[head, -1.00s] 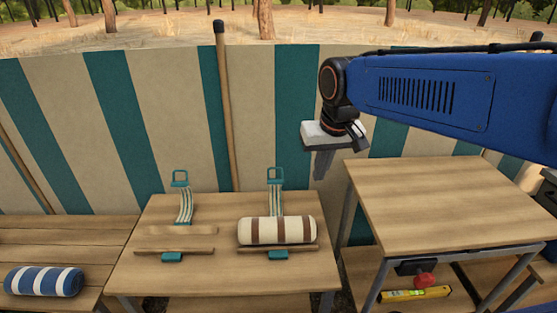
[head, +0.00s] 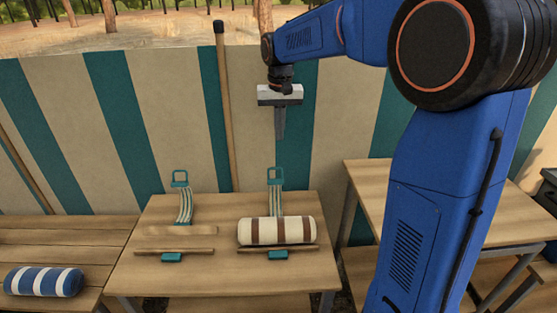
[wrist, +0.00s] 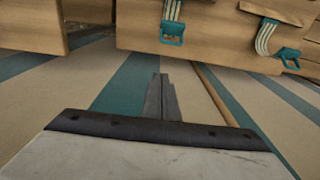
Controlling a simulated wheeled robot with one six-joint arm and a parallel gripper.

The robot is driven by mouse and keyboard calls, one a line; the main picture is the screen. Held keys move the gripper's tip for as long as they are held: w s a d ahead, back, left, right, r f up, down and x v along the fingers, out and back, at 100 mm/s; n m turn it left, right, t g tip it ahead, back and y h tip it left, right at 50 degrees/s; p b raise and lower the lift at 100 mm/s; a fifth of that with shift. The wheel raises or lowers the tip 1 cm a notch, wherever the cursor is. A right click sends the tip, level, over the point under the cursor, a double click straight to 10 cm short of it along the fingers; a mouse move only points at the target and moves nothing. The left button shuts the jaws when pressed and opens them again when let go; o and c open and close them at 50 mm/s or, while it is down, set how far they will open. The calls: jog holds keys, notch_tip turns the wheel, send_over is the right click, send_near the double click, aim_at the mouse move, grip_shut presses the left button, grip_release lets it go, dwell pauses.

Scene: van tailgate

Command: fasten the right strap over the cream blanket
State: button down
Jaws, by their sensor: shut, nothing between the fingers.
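The cream blanket (head: 306,231), rolled and with brown bands, lies on the right part of the middle table. The right strap (head: 276,198) runs up behind it to a teal buckle (head: 275,176) at the table's far edge; it is not over the blanket. A teal catch (head: 278,255) sits in front of the blanket by a wooden slat (head: 292,249). My gripper (head: 280,137) is shut and empty, pointing down above and behind the right buckle, apart from it. In the wrist view, my gripper's fingertips (wrist: 160,76) are together and the right buckle (wrist: 172,34) shows beyond them.
The left strap (head: 185,205) lies beside an empty place with its own teal catch (head: 171,258). A blue striped roll (head: 44,281) lies on the left bench. A pole (head: 227,110) stands against the striped cloth wall (head: 120,100). A higher table (head: 363,185) stands at right.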

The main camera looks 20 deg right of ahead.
notch_tip(320, 180, down, 11)
jog(key=w, duration=0.1)
jog(key=shift+s+a+r, duration=0.25)
jog(key=shift+s+r, duration=0.25)
jog(key=shift+s, duration=0.3)
jog(key=shift+s+a+r, duration=0.25)
jog(key=shift+s+r, duration=0.2)
jog(key=shift+s, duration=0.35)
jog(key=shift+s, duration=0.1)
